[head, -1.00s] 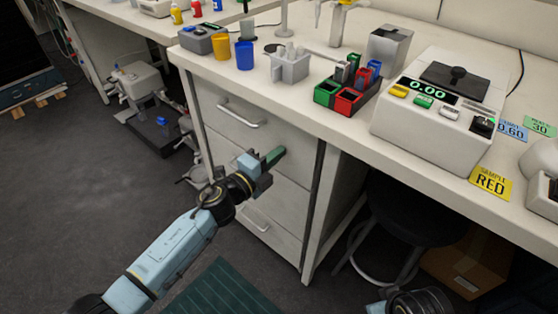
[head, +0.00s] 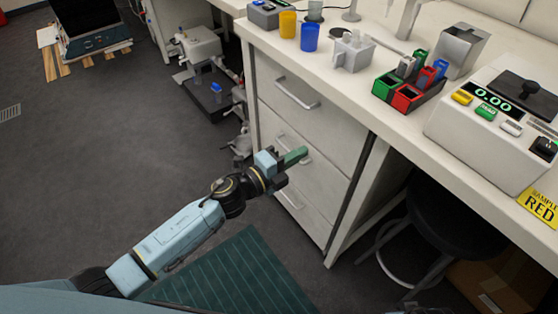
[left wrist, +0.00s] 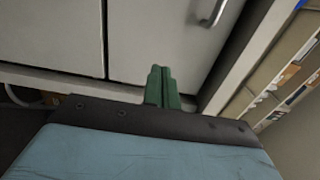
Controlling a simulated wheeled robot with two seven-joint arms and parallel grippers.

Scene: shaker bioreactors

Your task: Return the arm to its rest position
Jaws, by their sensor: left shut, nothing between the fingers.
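My left arm reaches in from the lower left of the head view, with its gripper (head: 296,157) in front of the white drawer cabinet, below bench height. Its green fingers are shut together with nothing between them. The shut fingers also show in the left wrist view (left wrist: 161,88), pointing toward the white cabinet front. My right gripper is not in the head view.
The white drawer cabinet (head: 300,125) stands close beyond the left gripper. On the bench are a red-and-green holder (head: 407,97), a grey rack (head: 353,53), yellow (head: 288,25) and blue (head: 309,38) cups, and a device reading 0.00 (head: 490,118). A dark stool (head: 448,212) is under the bench. Open floor (head: 110,170) lies left.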

